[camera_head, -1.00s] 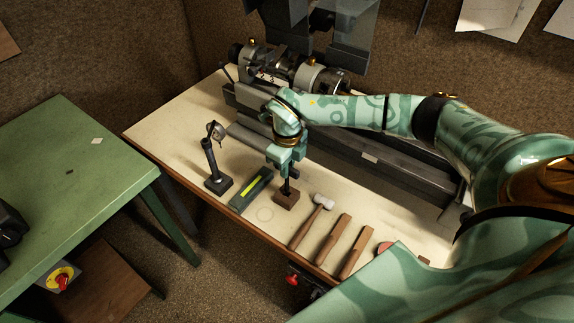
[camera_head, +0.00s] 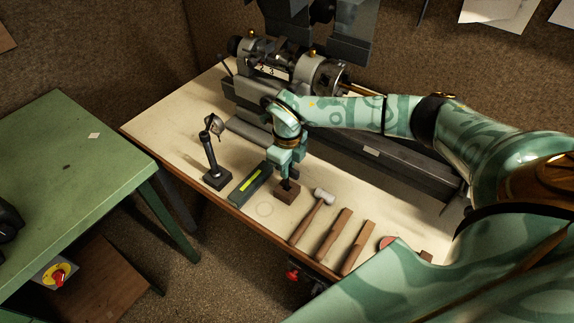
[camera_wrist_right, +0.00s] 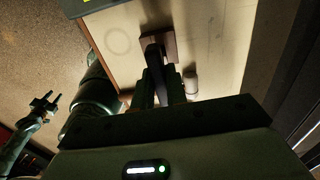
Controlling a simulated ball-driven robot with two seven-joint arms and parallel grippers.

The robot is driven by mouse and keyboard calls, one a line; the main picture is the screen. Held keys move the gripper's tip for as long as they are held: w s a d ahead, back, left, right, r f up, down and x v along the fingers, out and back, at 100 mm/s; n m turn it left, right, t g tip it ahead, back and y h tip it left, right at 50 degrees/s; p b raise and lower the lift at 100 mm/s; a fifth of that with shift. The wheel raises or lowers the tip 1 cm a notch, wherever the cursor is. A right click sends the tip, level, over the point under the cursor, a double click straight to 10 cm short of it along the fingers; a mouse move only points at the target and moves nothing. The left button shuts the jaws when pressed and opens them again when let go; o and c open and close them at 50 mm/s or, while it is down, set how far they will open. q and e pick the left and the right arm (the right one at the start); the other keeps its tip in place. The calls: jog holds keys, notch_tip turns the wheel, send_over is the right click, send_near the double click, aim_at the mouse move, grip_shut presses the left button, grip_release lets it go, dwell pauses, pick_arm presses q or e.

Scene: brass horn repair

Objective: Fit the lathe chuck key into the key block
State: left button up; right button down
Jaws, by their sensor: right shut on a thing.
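The key block (camera_head: 283,195) is a small brown wooden block on the pale bench top. My right gripper (camera_head: 288,174) is shut on the dark chuck key (camera_head: 286,184) just above the block. The key is about upright and its lower end meets the block's top; I cannot tell how deep it sits in the hole. In the right wrist view the dark key (camera_wrist_right: 152,58) runs from the fingers to the brown block (camera_wrist_right: 172,48). My left gripper (camera_wrist_right: 44,103) shows small at the left of the right wrist view, fingers apart and empty.
A dark green box with a yellow strip (camera_head: 251,182) lies left of the block, beside a black stand (camera_head: 211,165). A hammer (camera_head: 312,217) and wooden-handled tools (camera_head: 333,236) lie to the right. The lathe (camera_head: 375,153) stands behind.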

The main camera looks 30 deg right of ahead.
jog(key=shift+f+b, duration=0.35)
jog(key=shift+f, duration=0.35)
jog(key=c, duration=1.3)
grip_release()
